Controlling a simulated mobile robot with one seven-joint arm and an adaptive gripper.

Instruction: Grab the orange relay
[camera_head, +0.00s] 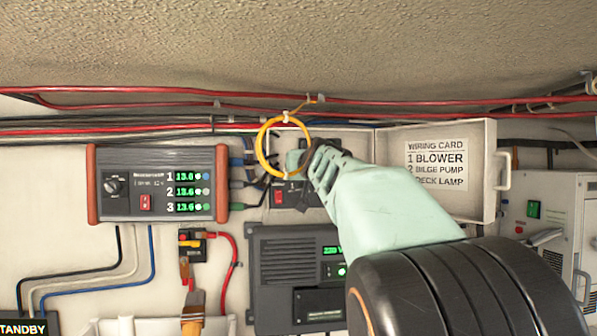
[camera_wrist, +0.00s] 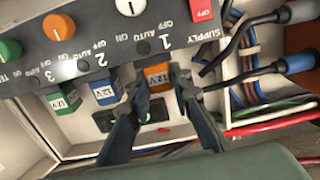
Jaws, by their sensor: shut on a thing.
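The orange relay (camera_wrist: 157,77), marked 12V, shows in the wrist view below the panel's number 1. My gripper (camera_wrist: 160,84) has one finger on each side of it and is shut on it. The relay is in line with a blue relay (camera_wrist: 105,92) and a green relay (camera_wrist: 62,98); I cannot tell whether it is fully seated. In the head view my gripper (camera_head: 302,160) reaches into the open white box (camera_head: 357,142), and the relay is hidden there.
A switch panel (camera_wrist: 110,45) with knobs lies close above the fingers.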

